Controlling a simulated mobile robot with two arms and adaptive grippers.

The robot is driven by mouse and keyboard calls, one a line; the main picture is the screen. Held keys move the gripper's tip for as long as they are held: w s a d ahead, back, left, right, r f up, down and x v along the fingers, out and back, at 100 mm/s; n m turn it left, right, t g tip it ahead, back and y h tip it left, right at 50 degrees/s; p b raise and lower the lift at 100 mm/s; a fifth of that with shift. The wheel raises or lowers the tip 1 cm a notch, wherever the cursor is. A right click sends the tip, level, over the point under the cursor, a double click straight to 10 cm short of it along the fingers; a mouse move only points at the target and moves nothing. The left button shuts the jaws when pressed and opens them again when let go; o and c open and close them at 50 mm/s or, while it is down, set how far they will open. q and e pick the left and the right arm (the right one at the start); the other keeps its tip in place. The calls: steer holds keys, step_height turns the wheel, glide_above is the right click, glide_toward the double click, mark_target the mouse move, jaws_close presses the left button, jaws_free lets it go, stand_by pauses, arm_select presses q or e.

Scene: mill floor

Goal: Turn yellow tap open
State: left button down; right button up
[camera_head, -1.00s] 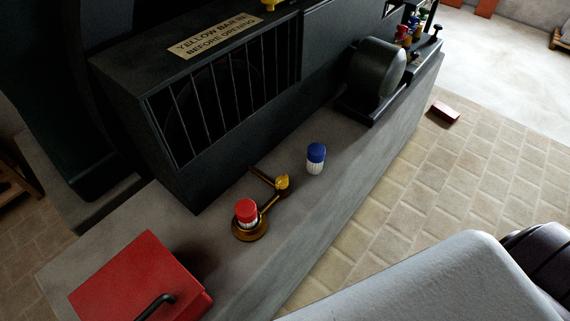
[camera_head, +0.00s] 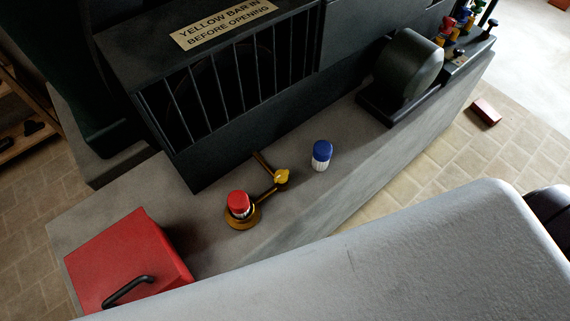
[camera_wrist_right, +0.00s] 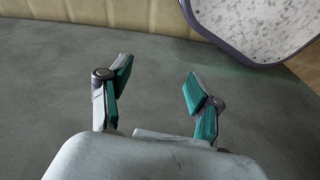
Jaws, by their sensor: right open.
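A cluster of small coloured taps (camera_head: 462,24) stands at the far right end of the grey ledge in the head view. Red, blue and yellow parts show there, but they are too small to tell how the yellow tap is turned. My right gripper (camera_wrist_right: 157,80) shows in the right wrist view, its two green-padded fingers apart with nothing between them. A dull grey-green surface lies behind the fingers. The taps are not seen in that view. My left gripper is not in view.
A sign (camera_head: 222,22) reads "YELLOW BAR IN BEFORE OPENING".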

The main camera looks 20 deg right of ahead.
steer(key=w+r+p, duration=0.2)
steer(key=w+r, duration=0.3)
steer(key=r, duration=0.6)
step_height(320, 180, up, 26)
steer(key=r+n+y+p, duration=0.1)
steer(key=n+y+p, duration=0.4)
steer(key=n, duration=0.6)
glide_above(282, 174)
steer(key=s+d+p, duration=0.1)
steer(key=s+d, duration=0.1)
steer(key=d, duration=0.3)
steer(key=h, duration=0.1)
steer(key=x, duration=0.4)
steer(key=p+x, duration=0.1)
steer(key=x, duration=0.9)
steer(key=shift+s+d+p, duration=0.15)
steer(key=shift+s+p, duration=0.2)
steer(key=shift+p, duration=0.05)
